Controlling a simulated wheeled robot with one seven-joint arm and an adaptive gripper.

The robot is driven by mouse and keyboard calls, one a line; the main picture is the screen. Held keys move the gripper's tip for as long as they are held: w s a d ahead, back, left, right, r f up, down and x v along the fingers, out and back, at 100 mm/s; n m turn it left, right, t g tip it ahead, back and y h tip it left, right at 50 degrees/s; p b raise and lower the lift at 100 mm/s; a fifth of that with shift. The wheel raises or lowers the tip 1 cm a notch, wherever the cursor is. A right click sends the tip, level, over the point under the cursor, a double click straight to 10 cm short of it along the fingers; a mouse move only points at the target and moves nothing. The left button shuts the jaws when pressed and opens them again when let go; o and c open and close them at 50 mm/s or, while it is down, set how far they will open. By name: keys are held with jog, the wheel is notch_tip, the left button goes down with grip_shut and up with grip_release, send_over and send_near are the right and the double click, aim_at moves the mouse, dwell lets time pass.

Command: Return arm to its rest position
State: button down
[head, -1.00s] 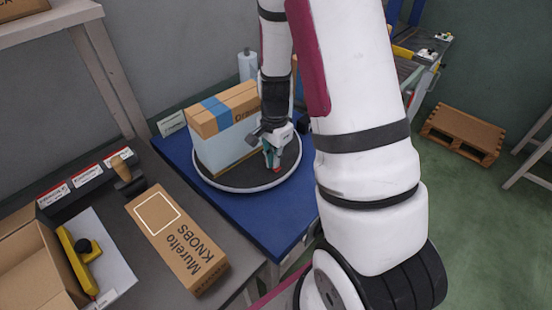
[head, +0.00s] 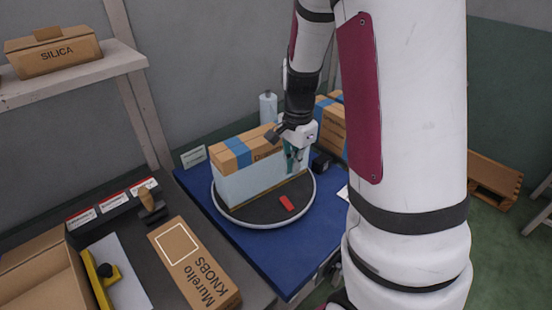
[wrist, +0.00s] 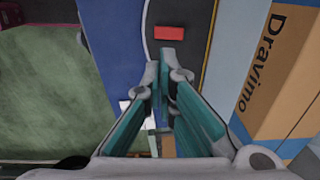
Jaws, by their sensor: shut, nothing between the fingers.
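My gripper (head: 291,162) is at the end of my arm, above the right part of the round turntable (head: 222,213), beside the box wrapped in blue-white. In the wrist view my gripper (wrist: 159,62) has its teal fingers together with nothing between them. The box (head: 262,181) stands on the turntable and has a cardboard top, blue tape and the word Dravimo, which reads clearly on the box in the wrist view (wrist: 275,70). A small red block (head: 287,203) lies on the turntable below my gripper, apart from it; it also shows in the wrist view (wrist: 168,33).
The turntable sits on a blue mat (head: 270,256). A Murelto KNOBS box (head: 197,270), a wooden-handled stamp (head: 150,203) and an open carton (head: 40,275) are at the left. More taped boxes (head: 330,117) stand behind my arm. A shelf (head: 70,80) holds a SILICA box (head: 52,55).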

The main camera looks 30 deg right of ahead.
jog(key=shift+r, duration=0.1)
jog(key=s+a+r+n+t, duration=0.1)
jog(key=s+a+r+n, duration=0.25)
jog(key=r, duration=0.25)
jog(key=s+a+r+n+t, duration=0.1)
jog(key=s+a+r+n, duration=0.1)
jog(key=a+r+n, duration=0.3)
jog(key=s+a+r+n+t, duration=0.1)
jog(key=s+a+r+n, duration=0.2)
jog(key=s, duration=0.3)
jog(key=s+a+r+n+t, duration=0.1)
jog(key=s+a+r+n, duration=0.2)
jog(key=s+n, duration=0.2)
jog(key=shift+s+r, duration=0.4)
jog(key=shift+s, duration=0.45)
jog(key=shift+n, duration=0.25)
